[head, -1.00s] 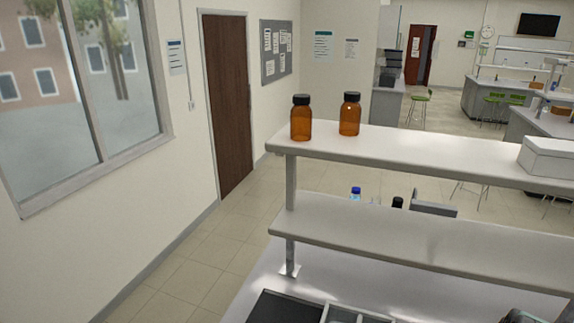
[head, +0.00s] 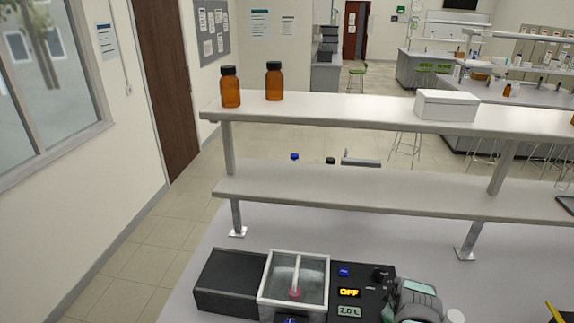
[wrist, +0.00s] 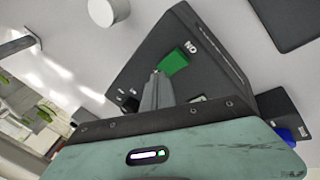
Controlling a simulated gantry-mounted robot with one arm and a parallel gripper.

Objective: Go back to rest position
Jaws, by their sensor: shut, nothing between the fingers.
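My gripper (wrist: 156,78) shows in the wrist view with its grey fingers together and nothing between them. The fingers are over a dark device (wrist: 165,45) with a green patch (wrist: 174,62) and a white "ON" label. I cannot tell whether the fingertips touch it. In the head view, a grey and teal part at the lower edge looks like my arm; no fingertips can be made out there. Beside it is a black control panel (head: 372,272) with an amber "OFF" display (head: 349,293) and a "2.0" readout (head: 349,310).
A clear, light-framed box (head: 262,284) and a black block (head: 222,284) stand left of the panel. A two-tier shelf (head: 350,108) behind carries two amber bottles (head: 230,92) and a white box (head: 446,106). Bench (head: 350,232) between panel and shelf is mostly clear.

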